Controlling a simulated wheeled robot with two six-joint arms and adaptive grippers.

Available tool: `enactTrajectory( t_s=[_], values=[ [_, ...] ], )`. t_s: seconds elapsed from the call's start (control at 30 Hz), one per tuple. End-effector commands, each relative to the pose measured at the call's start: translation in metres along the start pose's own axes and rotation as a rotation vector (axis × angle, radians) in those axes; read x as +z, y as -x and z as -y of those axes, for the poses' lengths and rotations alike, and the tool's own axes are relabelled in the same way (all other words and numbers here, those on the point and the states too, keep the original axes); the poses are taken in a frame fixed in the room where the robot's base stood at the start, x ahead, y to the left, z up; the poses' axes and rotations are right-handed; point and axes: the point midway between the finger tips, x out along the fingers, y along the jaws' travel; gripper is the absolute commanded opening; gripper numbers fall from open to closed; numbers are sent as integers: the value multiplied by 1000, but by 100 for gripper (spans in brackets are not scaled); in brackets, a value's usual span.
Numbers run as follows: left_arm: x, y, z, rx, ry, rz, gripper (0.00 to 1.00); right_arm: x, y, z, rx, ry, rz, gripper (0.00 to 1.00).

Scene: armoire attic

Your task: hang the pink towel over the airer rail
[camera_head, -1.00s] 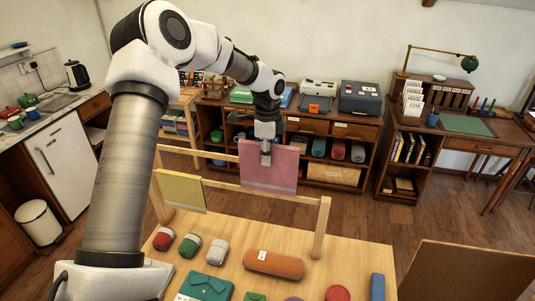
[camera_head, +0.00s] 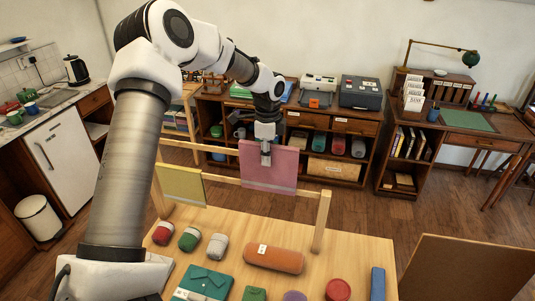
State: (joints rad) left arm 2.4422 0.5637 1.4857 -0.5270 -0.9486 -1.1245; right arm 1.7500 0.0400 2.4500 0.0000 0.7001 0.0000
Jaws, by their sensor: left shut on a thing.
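The pink towel (camera_head: 270,176) hangs as a flat sheet with a paler band near its lower edge. My left gripper (camera_head: 266,157) is shut on its upper middle. The wooden airer (camera_head: 320,222) stands at the far side of the light wooden table. Its front rail (camera_head: 309,193) shows to the left and right of the towel, which hides the part between. I cannot tell whether the towel touches the rail. A yellow towel (camera_head: 180,185) hangs over the rail's left part. My right gripper is not in view.
On the table (camera_head: 350,255) lie a red roll (camera_head: 163,233), a green roll (camera_head: 189,238), a grey roll (camera_head: 217,247), an orange bolster (camera_head: 273,258) and a teal pouch (camera_head: 205,283). A brown board (camera_head: 465,270) stands at the right. The rail right of the pink towel is bare.

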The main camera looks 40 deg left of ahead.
Motion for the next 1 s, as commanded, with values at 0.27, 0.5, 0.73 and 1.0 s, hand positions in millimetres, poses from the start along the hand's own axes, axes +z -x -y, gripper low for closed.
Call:
enactTrajectory(
  t_s=[0.27, 0.5, 0.73, 1.0],
  values=[
    [0, -7, 0, 0, 0, 0, 0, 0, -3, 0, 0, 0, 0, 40],
    [0, -13, 0, -1, 0, -1, 0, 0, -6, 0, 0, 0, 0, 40],
    [0, -19, 0, -1, 0, 0, 0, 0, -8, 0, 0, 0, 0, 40],
    [0, -26, 0, 0, 0, 0, 0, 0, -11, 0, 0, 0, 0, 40]
  ],
)
